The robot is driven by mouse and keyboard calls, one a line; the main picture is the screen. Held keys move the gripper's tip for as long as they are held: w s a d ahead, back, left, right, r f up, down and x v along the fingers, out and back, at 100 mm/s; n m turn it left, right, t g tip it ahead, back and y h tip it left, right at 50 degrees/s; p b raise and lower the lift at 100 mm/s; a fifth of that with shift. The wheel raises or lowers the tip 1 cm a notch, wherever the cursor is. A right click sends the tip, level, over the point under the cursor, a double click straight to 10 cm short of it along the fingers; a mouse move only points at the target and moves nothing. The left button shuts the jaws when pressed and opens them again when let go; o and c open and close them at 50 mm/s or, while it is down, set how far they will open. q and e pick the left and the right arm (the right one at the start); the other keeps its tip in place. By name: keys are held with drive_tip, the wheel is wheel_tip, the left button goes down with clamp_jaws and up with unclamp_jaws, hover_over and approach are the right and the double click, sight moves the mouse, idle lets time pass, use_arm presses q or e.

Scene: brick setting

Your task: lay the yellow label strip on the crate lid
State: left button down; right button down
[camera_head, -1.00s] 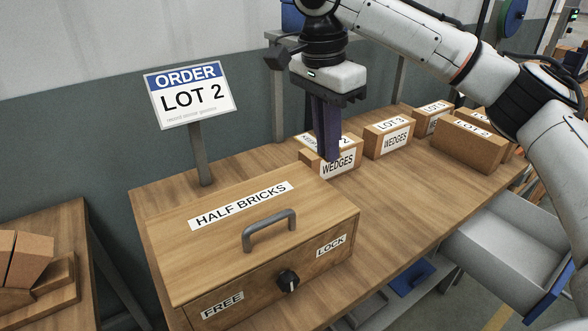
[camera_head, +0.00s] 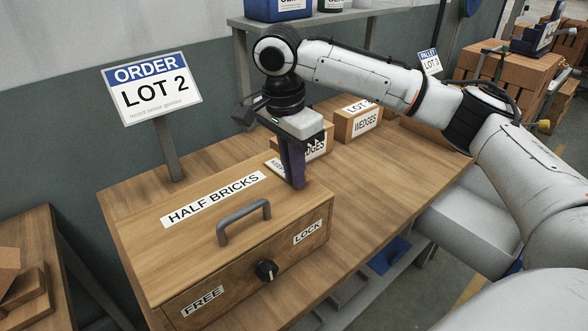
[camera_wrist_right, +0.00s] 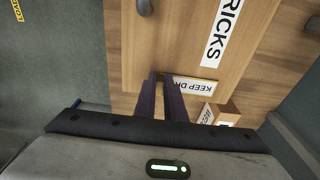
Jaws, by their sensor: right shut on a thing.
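The crate (camera_head: 150,228) is a wooden box marked HALF BRICKS, with a grey handle (camera_head: 243,222) on its flat lid. A black knob (camera_head: 266,270) sits on its front between FREE and LOCK labels. My right gripper (camera_head: 297,184) points down at the lid's back right corner, shut on the label strip (camera_head: 274,166). The strip is white with a yellow edge and reads KEEP D…; the fingers hide part of it. In the right wrist view the strip (camera_wrist_right: 197,86) sticks out right of the fingertips (camera_wrist_right: 165,78), near the lid's edge. I cannot tell whether it touches the lid. My left gripper is out of view.
WEDGES boxes (camera_head: 357,122) stand behind the crate on the wooden bench (camera_head: 365,175). An ORDER LOT 2 sign (camera_head: 152,90) rises at the back left. Most of the lid is bare around its handle and its HALF BRICKS label (camera_head: 213,199).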

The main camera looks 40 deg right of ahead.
drive_tip(key=c, duration=1.8)
unclamp_jaws()
drive_tip(key=shift+f, duration=0.1)
drive_tip(key=shift+c, duration=0.2)
wheel_tip(320, 180, up, 12)
drive_tip(key=a, duration=0.1)
drive_tip(key=shift+a, duration=0.25)
